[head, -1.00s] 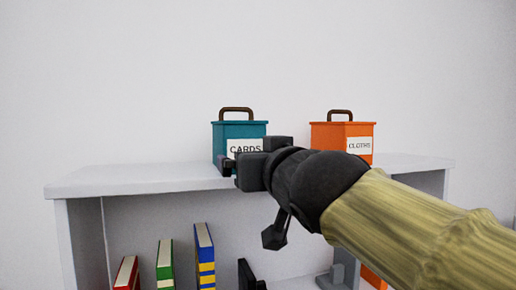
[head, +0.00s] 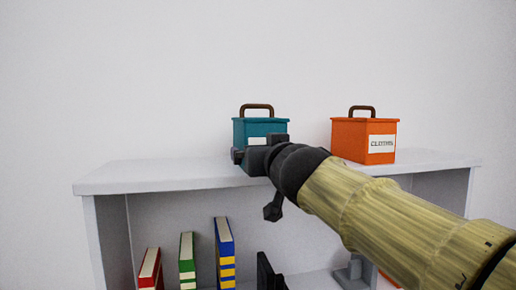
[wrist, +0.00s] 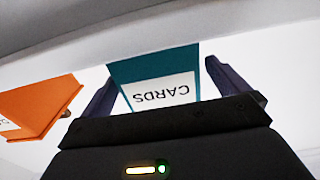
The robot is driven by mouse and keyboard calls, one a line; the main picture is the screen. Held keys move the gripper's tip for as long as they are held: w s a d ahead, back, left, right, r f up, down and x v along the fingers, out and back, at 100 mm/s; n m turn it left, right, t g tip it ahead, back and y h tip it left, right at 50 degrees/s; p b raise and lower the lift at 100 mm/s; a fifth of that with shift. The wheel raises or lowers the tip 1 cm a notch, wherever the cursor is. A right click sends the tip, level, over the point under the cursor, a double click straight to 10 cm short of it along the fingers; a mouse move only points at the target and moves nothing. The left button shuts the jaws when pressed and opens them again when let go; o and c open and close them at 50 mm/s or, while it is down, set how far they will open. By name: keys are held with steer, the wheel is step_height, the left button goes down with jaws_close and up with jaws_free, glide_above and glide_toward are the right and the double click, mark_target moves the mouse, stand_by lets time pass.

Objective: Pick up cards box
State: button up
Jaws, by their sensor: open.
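The cards box (head: 261,128) is a teal box with a brown handle on its lid and a white label. It stands on the top of a white shelf unit (head: 130,178). My gripper (head: 243,157) is in front of the box and hides its lower part and most of the label in the head view. In the wrist view the box (wrist: 155,72) appears upside down with its CARDS label readable, between the two dark fingers of my open gripper (wrist: 158,82). I cannot tell whether the fingers touch it.
An orange box (head: 350,138) labelled CLOTHS stands to the right on the same top; it also shows in the wrist view (wrist: 40,105). Red, green and blue books (head: 224,250) stand on the shelf below. The top's left part is clear.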

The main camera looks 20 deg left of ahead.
steer(key=p+x, duration=0.2)
steer(key=x, duration=0.3)
steer(key=shift+w+d, duration=0.1)
steer(key=shift+w, duration=0.1)
steer(key=shift+s, duration=0.1)
steer(key=shift+r, duration=0.1)
steer(key=c, duration=1)
steer(key=shift+o, duration=0.2)
step_height(320, 180, up, 10)
steer(key=p, duration=0.6)
steer(key=shift+p, duration=0.3)
